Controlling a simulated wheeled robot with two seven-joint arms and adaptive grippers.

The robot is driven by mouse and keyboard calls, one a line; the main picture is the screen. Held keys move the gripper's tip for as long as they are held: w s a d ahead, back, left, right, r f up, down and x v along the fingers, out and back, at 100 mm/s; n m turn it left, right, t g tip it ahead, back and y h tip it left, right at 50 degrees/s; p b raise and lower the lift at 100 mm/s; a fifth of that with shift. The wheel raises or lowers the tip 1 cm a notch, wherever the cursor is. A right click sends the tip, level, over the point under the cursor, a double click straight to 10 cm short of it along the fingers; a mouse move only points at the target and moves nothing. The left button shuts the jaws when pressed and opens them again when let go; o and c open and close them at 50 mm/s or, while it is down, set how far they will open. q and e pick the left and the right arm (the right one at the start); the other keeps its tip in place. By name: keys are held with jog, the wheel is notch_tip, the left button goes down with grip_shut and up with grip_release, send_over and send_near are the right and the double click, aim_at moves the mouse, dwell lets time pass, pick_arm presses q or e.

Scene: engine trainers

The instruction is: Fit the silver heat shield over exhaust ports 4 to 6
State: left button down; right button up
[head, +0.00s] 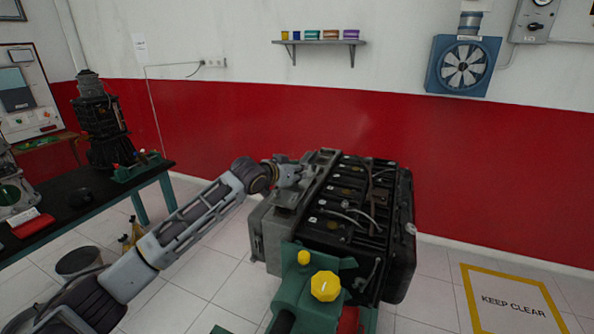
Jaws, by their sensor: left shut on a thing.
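The black engine (345,215) stands in the middle of the view, with hoses and leads across its top. A grey-silver piece that looks like the heat shield (287,196) is at the engine's upper left edge. My left gripper (293,174) reaches in from the left and is shut on this piece. The piece lies close against the engine's side; I cannot tell whether it touches or is seated. The exhaust ports are not distinguishable from here. My right gripper is not in view.
A green stand part with yellow knobs (325,286) is in front of the engine. A dark workbench (50,222) with equipment stands at the left, with a bucket (80,263) on the floor. A yellow-framed "KEEP CLEAR" floor marking (513,305) lies at the right, with bare floor around it.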

pick_arm(q)
jog(key=shift+f, duration=1.2)
dwell(1.1)
jog(key=c, duration=1.1)
grip_release()
jog(key=shift+f, duration=0.15)
jog(key=shift+v, duration=6.1)
